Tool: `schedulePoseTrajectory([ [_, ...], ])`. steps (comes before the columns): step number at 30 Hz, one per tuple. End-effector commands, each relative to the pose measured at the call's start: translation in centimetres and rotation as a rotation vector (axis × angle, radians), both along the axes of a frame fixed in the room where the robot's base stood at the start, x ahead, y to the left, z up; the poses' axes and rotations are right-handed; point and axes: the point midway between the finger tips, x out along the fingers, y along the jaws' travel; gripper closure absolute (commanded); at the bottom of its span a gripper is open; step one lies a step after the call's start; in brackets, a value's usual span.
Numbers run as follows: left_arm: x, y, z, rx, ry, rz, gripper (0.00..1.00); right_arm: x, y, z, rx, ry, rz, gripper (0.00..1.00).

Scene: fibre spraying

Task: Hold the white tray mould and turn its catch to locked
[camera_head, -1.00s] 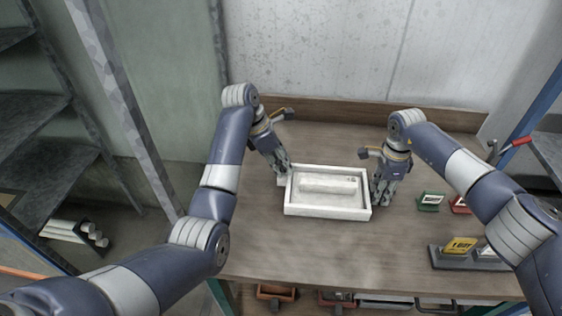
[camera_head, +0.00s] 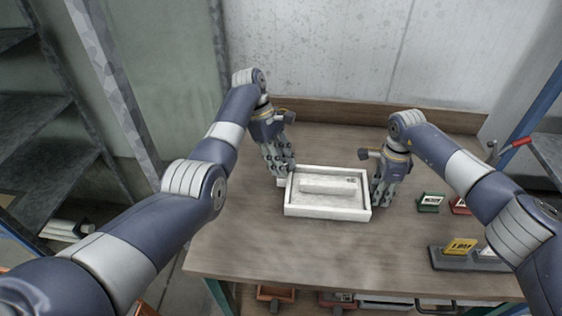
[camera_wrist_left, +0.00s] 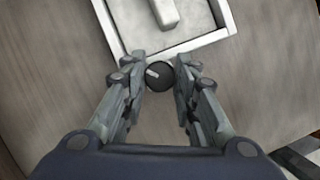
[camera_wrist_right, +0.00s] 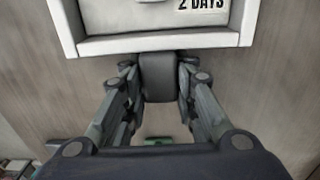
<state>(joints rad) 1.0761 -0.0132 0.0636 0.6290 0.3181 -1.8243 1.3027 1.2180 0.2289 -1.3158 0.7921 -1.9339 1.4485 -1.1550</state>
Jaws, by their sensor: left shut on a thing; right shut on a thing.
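The white tray mould (camera_head: 326,211) lies flat on the table, with a raised bar inside. The left wrist view shows its corner (camera_wrist_left: 190,48), and the right wrist view its side wall (camera_wrist_right: 160,43). My left gripper (camera_head: 281,172) is at its left side, shut on the catch, a round black knob (camera_wrist_left: 160,77) with a short white mark slanting to the upper left. The knob is hidden in the head view. My right gripper (camera_head: 381,196) is at its right side, shut on a dark grip block (camera_wrist_right: 159,76) beside the wall. I cannot read the catch's lock state.
Small green (camera_head: 430,202) and red (camera_head: 459,205) framed cards stand right of the tray. A dark holder with a yellow card (camera_head: 461,246) is at the front right. The table (camera_head: 300,250) is bare in front of the tray. A wall closes the back.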

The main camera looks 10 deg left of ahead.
Motion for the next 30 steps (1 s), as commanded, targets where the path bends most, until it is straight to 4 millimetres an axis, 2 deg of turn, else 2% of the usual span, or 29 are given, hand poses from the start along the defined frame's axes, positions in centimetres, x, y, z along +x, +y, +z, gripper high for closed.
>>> schedulePoseTrajectory([
  [12, 0.25, -0.11, 0.19, -0.001, -0.003, -0.176, 0.97, 0.01, 0.05, 0.06, 0.0, -0.001, 0.002, 1.0],
  [30, 0.11, -0.11, 0.13, -0.002, -0.002, -0.224, 0.97, 0.01, 0.06, 0.03, 0.0, -0.001, 0.002, 1.0],
])
